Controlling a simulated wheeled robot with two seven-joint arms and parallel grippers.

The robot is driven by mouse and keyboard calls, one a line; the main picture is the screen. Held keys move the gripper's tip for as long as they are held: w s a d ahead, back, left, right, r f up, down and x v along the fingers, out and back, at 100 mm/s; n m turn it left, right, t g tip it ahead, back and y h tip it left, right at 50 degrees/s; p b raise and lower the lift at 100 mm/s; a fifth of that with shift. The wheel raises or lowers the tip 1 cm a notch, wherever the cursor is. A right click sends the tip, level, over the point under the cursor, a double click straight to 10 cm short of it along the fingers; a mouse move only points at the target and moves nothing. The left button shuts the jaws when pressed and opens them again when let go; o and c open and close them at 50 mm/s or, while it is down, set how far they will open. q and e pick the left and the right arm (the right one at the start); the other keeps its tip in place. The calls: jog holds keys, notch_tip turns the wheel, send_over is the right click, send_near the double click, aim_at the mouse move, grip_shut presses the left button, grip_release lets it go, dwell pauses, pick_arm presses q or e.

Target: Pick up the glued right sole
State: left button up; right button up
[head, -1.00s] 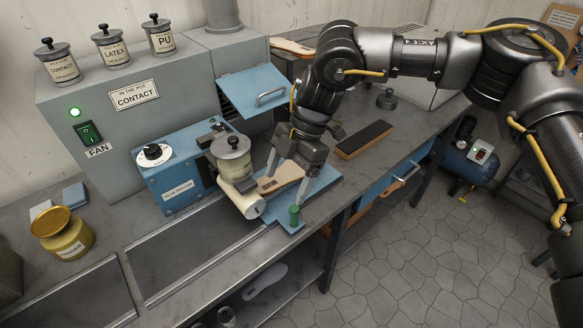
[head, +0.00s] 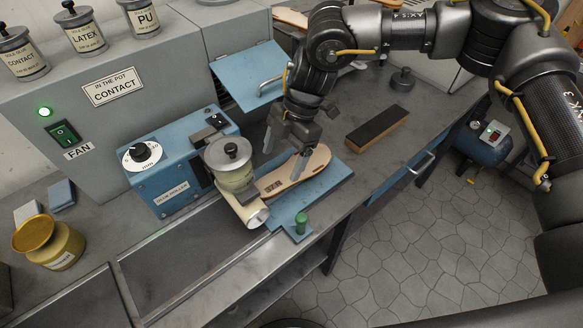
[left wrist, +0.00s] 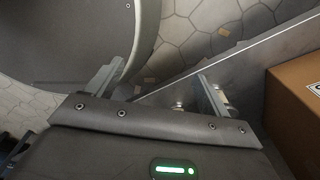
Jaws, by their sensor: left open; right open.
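The right sole (head: 315,164) is a tan sole shape with dark printing near its left end. It lies on the blue plate (head: 335,178) beside the glue roller (head: 258,213), with its left end close to the roller. My right gripper (head: 282,166) is open above the sole, its fingers pointing down. One finger overlaps the sole in the head view and the other is on its far side. I cannot tell whether either finger touches it. My left gripper (left wrist: 158,92) is open and empty in the left wrist view, away from the sole.
The blue roller machine (head: 175,170) and glue pot (head: 230,165) are close to the left. A dark block (head: 377,126) lies on the bench to the right. A cardboard box (left wrist: 295,105) is right in the left wrist view.

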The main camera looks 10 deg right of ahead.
aim_at(272, 183)
jog(key=shift+a+f, duration=0.15)
jog(key=shift+f, duration=0.4)
jog(key=shift+a+f, duration=0.1)
jog(key=shift+f, duration=0.25)
jog(key=shift+s+a+f+p, duration=0.15)
jog(key=shift+a+f+p, duration=0.15)
jog(key=shift+p, duration=0.25)
jog(key=x, duration=0.1)
jog(key=p+x, duration=0.1)
jog(key=x, duration=0.1)
jog(key=shift+w+a+f+p, duration=0.1)
jog(key=shift+w+f+p, duration=0.1)
jog(key=shift+f+p, duration=0.2)
jog(key=shift+s+a+f, duration=0.1)
jog(key=shift+a+f, duration=0.05)
jog(key=shift+f, duration=0.2)
pick_arm(q)
jog(key=r, duration=0.1)
jog(key=w+r, duration=0.1)
jog(key=r, duration=0.1)
jog(key=shift+w+r, duration=0.15)
jog(key=shift+w, duration=0.15)
pick_arm(e)
jog(key=c, duration=1.2)
